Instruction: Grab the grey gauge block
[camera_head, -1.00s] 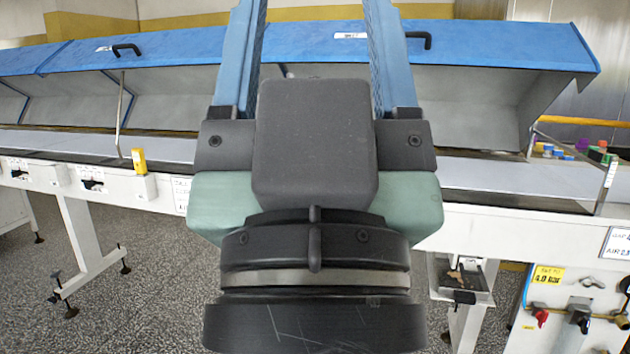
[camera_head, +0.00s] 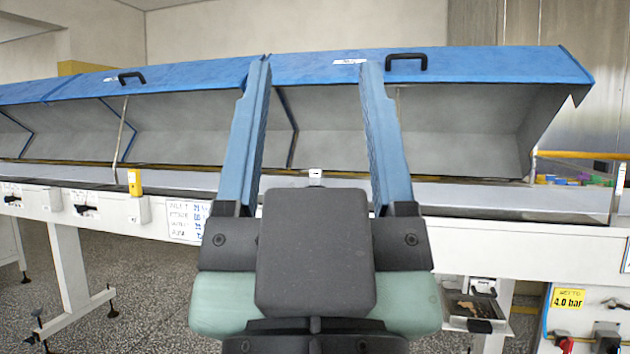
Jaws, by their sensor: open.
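My gripper (camera_head: 316,65) points away from me, with its two long blue fingers apart and nothing visible between them. The fingers reach up in front of the raised blue covers of the long machine. I cannot make out a grey gauge block for certain. A small pale grey piece (camera_head: 315,174) with a dark slot shows just beyond my gripper's dark body, between the fingers. Its lower part is hidden, and I cannot tell whether it is the block.
The machine's pale bed (camera_head: 470,196) runs across the view under raised blue covers (camera_head: 470,66) with black handles. Several small coloured pieces (camera_head: 565,180) lie at its right end, behind a thin post. A yellow device (camera_head: 134,182) stands on the front edge at left.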

